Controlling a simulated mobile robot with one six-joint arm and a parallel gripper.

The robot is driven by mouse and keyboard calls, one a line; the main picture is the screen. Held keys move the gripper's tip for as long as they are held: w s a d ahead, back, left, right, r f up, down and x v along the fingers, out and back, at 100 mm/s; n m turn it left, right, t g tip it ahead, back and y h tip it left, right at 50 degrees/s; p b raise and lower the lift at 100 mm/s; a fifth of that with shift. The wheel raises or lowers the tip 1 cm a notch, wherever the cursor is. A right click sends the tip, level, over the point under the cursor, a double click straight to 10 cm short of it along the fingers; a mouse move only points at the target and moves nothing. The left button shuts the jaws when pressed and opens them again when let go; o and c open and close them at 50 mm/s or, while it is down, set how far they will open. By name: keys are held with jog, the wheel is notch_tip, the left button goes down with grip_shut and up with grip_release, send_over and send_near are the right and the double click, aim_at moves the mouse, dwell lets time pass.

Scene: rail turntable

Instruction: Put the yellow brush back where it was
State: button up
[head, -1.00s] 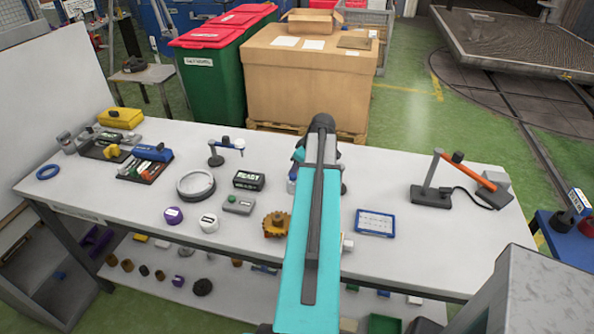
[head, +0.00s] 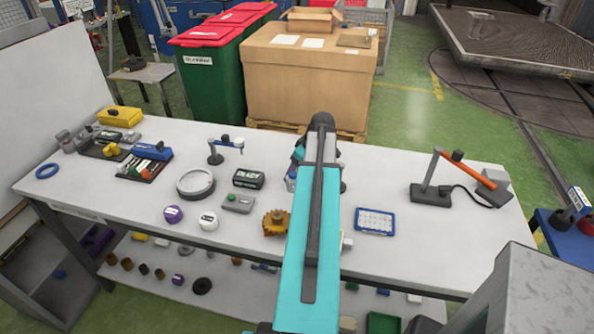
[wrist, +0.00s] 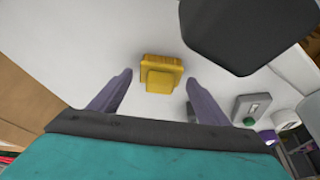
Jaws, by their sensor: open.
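In the wrist view a yellow block-shaped thing (wrist: 160,72), which looks like the yellow brush, is on the white table top. A smaller yellow part of it faces my gripper. My gripper (wrist: 158,78) is open, with one purple-grey finger on each side of the yellow thing and a gap at both sides. I cannot tell whether the fingertips are level with it or above it. In the head view my turquoise arm covers this spot, so neither the yellow thing nor my fingers can be made out there.
A grey box with a green button (head: 238,203), an orange-brown gear (head: 277,222) and a blue-framed card (head: 375,221) lie near my arm. A tool tray (head: 144,166) and a yellow case (head: 120,117) are at the left. A lamp-like stand (head: 430,185) is at right. The front right table is clear.

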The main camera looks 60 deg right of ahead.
jog(key=b+v, duration=0.3)
jog(key=v, duration=0.9)
dwell(0.3)
dwell(0.8)
